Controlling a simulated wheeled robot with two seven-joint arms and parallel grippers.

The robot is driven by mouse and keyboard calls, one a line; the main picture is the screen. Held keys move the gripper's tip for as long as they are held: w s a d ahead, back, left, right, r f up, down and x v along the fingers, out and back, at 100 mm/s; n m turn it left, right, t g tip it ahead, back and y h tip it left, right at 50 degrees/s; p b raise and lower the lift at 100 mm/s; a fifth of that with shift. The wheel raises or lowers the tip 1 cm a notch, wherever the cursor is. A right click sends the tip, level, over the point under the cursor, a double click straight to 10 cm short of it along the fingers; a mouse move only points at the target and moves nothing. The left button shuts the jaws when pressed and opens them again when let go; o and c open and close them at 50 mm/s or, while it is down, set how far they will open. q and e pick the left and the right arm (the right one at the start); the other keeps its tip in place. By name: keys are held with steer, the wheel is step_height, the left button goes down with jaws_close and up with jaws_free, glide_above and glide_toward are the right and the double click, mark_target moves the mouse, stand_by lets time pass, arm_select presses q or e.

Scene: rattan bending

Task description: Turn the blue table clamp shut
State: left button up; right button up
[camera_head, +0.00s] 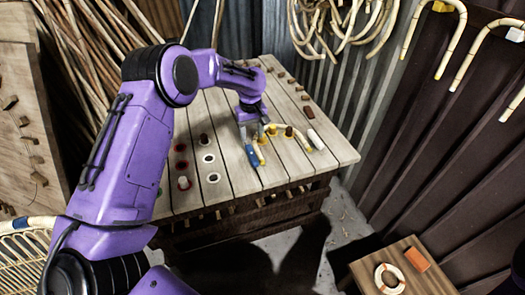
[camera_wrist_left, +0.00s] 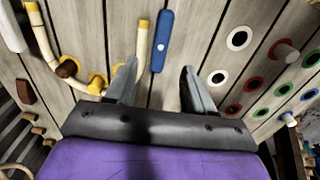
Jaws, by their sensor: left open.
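The blue table clamp (camera_head: 252,155) lies flat on the plank table (camera_head: 225,120), near its front edge. In the left wrist view the clamp (camera_wrist_left: 163,40) is a long blue bar with a pale dot in its middle, lying along the planks. My left gripper (camera_wrist_left: 158,68) is open and empty. The clamp is beyond its fingertips, apart from them and nearer the left finger in that view. In the head view the left gripper (camera_head: 249,130) is just behind the clamp. A pale rattan cane with yellow bands (camera_wrist_left: 142,45) is beside the clamp. My right gripper is out of view.
Brown pegs (camera_wrist_left: 67,68) stand by the bent cane. Round holes with white, red and green rims (camera_wrist_left: 239,38) lie on the other side of the clamp. A small wooden stand (camera_head: 405,262) holds a white ring at front right. Canes hang on the walls.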

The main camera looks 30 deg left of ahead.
mark_target(252, 154)
arm_select(q)
step_height(252, 154, down, 9)
steer(key=shift+a+r+p, duration=0.1)
steer(key=shift+p, duration=0.75)
steer(key=shift+f, duration=0.65)
jaws_close()
